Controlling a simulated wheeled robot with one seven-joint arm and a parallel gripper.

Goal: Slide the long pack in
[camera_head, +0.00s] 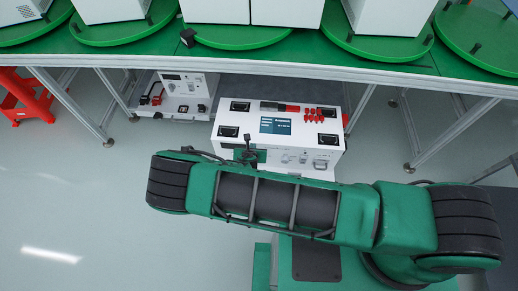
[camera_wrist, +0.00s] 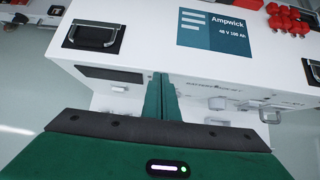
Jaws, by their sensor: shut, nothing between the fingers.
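The long pack (camera_head: 304,142) is a white box marked "Ampwick 48 V 100 Ah", with dark recessed handles on top. In the head view it sits low at the front of the green-topped line, its back part at the line's front edge. In the wrist view the pack (camera_wrist: 150,52) fills the upper part, its front face toward me. My gripper (camera_wrist: 162,92) is shut and empty, its green fingertips close against the upper front face of the pack. I cannot tell whether they touch. My arm hides part of the pack's lower front in the head view.
A smaller white unit (camera_head: 184,92) with black and red fittings stands left of the pack. A dark surface (camera_head: 240,88) lies behind the pack. Metal table legs (camera_head: 407,140) stand at both sides. A red step stool (camera_head: 22,97) is at far left. Floor at left is clear.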

